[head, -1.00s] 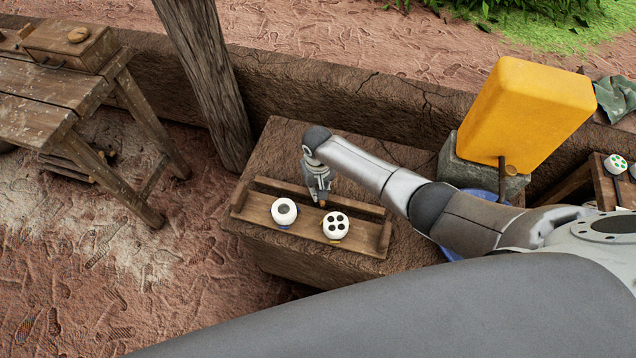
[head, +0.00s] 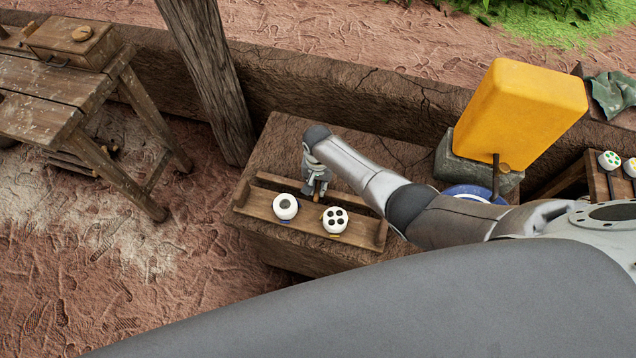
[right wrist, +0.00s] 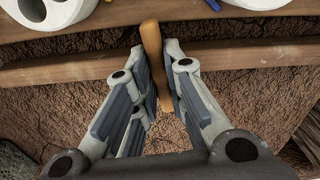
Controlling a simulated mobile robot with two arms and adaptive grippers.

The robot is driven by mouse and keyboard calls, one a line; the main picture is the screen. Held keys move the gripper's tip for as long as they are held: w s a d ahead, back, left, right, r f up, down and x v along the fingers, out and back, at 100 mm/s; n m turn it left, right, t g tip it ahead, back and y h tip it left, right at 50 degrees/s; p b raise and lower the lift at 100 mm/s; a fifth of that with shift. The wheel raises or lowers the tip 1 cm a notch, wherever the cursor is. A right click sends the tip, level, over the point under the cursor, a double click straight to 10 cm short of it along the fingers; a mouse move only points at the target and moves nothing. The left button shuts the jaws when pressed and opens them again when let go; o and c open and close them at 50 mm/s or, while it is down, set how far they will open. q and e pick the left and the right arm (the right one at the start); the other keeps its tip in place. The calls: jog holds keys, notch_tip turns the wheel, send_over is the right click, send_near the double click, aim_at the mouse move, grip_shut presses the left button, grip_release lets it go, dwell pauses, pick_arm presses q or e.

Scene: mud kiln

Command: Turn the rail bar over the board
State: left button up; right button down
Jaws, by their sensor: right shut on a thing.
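A wooden board (head: 310,226) with raised end pieces lies on an earthen block. The rail bar (head: 265,182) runs along its far side and also crosses the right wrist view (right wrist: 70,72). A short orange-brown wooden handle (right wrist: 152,48) crosses the rail bar; its join to the bar is hidden. My right gripper (head: 317,194) is shut on this handle, with one finger on each side in the right wrist view (right wrist: 157,88). My left gripper is not in view.
A yellow container (head: 522,108) stands on a grey block at the right, near a blue-rimmed dish (head: 470,193). A wooden post (head: 208,80) rises behind the board. A worktable (head: 60,100) stands at the left. Bare ground lies left of the block.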

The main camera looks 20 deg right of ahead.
aim_at(318, 186)
jog(key=c, duration=1.5)
grip_release()
notch_tip(318, 186, up, 12)
jog(key=shift+r, duration=0.1)
